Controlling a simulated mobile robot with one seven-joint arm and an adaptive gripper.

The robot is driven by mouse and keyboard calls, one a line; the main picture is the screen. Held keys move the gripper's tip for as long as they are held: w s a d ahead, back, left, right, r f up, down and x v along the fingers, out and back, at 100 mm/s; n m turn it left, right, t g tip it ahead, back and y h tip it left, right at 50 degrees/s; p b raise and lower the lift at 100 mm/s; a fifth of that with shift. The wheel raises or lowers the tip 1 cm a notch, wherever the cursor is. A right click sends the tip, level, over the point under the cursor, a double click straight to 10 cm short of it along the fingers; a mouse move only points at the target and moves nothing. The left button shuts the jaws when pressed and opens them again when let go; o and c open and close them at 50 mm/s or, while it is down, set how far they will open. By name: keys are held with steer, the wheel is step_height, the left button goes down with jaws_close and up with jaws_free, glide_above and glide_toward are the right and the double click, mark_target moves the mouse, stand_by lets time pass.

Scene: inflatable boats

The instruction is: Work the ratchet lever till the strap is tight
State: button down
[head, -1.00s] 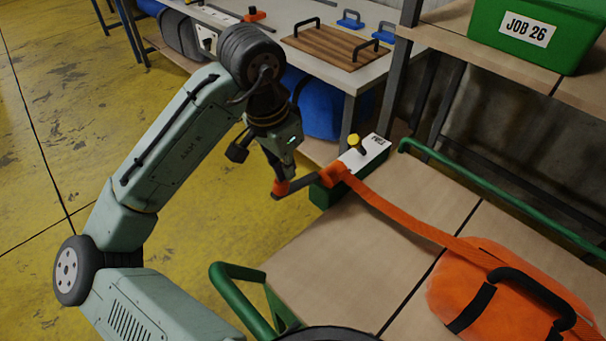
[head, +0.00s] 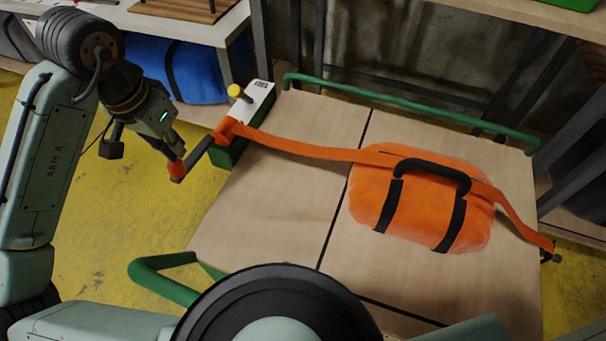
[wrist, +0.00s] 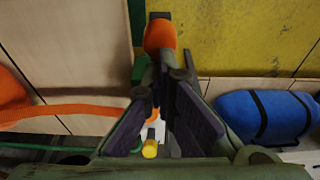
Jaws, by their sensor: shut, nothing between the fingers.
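The ratchet (head: 243,108) has a white-topped green body and a yellow knob (head: 236,91), at the cart's far left corner. Its lever (head: 198,153) sticks out past the cart edge and ends in an orange grip (head: 177,169). My gripper (head: 174,155) is shut and empty, its tips at the grip; touching or just apart, I cannot tell. The wrist view shows the grip (wrist: 160,34) just beyond the fingers. The orange strap (head: 300,148) runs from the ratchet over the orange bag (head: 410,205) to a dark fitting at the right edge (head: 550,254). It bends right of the bag.
The wooden cart top (head: 270,215) has green rails at its back (head: 400,103) and front left (head: 165,280). A blue roll (head: 190,72) lies under the bench behind my arm. Yellow floor (head: 110,195) is open left of the cart.

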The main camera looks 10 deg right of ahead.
step_height(320, 180, up, 7)
steer(key=p, duration=0.7)
steer(key=shift+p, duration=0.4)
steer(key=shift+d+f+b, duration=0.1)
steer(key=shift+f+b, duration=2.5)
steer(key=shift+f, duration=1.3)
step_height(320, 180, up, 8)
steer(key=p, duration=0.6)
steer(key=shift+f, duration=0.1)
